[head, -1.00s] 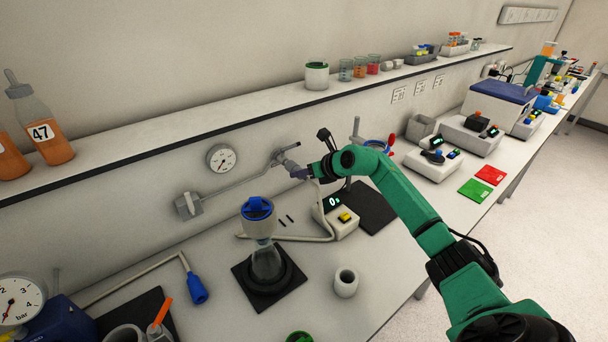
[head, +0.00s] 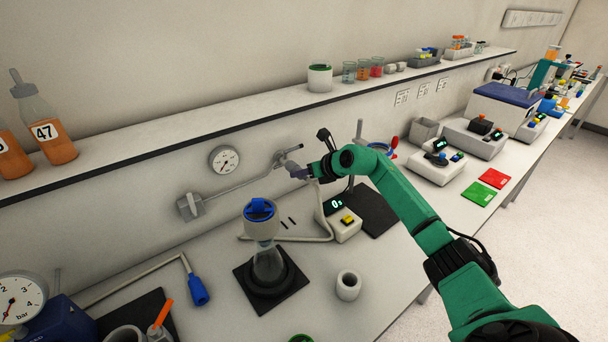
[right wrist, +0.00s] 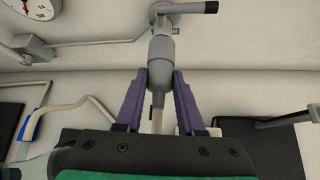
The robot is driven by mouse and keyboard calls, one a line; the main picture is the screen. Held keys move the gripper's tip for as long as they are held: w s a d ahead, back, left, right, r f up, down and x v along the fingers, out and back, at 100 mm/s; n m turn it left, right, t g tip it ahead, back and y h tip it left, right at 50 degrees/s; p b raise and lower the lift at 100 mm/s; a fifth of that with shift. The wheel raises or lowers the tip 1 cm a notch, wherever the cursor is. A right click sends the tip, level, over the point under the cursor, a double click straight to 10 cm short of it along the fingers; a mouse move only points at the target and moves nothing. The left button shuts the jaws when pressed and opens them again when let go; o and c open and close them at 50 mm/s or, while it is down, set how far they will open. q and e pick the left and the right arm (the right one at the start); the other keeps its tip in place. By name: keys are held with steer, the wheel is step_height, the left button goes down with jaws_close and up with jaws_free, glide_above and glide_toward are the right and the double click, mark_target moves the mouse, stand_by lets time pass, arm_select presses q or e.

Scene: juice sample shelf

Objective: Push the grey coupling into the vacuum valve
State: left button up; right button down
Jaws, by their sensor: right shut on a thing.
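The vacuum valve (head: 284,156) sits on the wall pipe beside a gauge. In the right wrist view the valve (right wrist: 160,20) has a black-ended handle pointing right and an outlet facing me. My right gripper (head: 306,173), with purple fingers, is shut on the grey coupling (head: 294,168). In the right wrist view the coupling (right wrist: 160,75) lies between the fingertips (right wrist: 160,82), in line with the outlet. The two appear to meet; how deep the coupling sits I cannot tell. A pale hose runs from its near end. My left gripper is not in view.
A flask with a blue-topped filter (head: 262,225) stands on a black base below the valve. A scale (head: 341,222) with a lit display and a white cup (head: 348,286) stand on the bench. The shelf (head: 205,142) runs above the valve.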

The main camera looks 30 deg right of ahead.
steer(key=shift+w, duration=0.15)
steer(key=shift+c, duration=2.2)
jaws_free()
